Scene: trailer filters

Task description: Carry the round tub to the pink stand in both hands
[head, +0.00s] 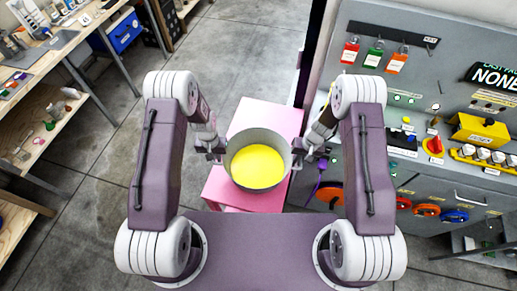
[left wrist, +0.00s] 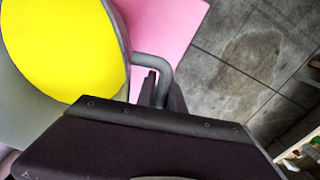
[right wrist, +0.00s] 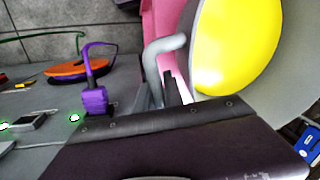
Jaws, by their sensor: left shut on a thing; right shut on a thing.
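The round tub (head: 235,145) is grey with a yellow inside bottom, and hangs upright between my two grippers in the head view. The pink stand (head: 270,117) lies beneath and behind it; whether the tub touches it I cannot tell. My left gripper (head: 217,153) is shut on the tub's left handle, a grey bent bar (left wrist: 163,75) in the left wrist view. My right gripper (head: 300,149) is shut on the opposite handle (right wrist: 158,60), seen in the right wrist view. The fingertips are partly hidden by the gripper bodies.
A grey control panel (head: 440,110) with locks, knobs and plugs stands close on the right. A purple plug (right wrist: 95,98) sits near my right gripper. Wooden workbenches (head: 60,55) line the left. The concrete floor (head: 110,150) between is clear.

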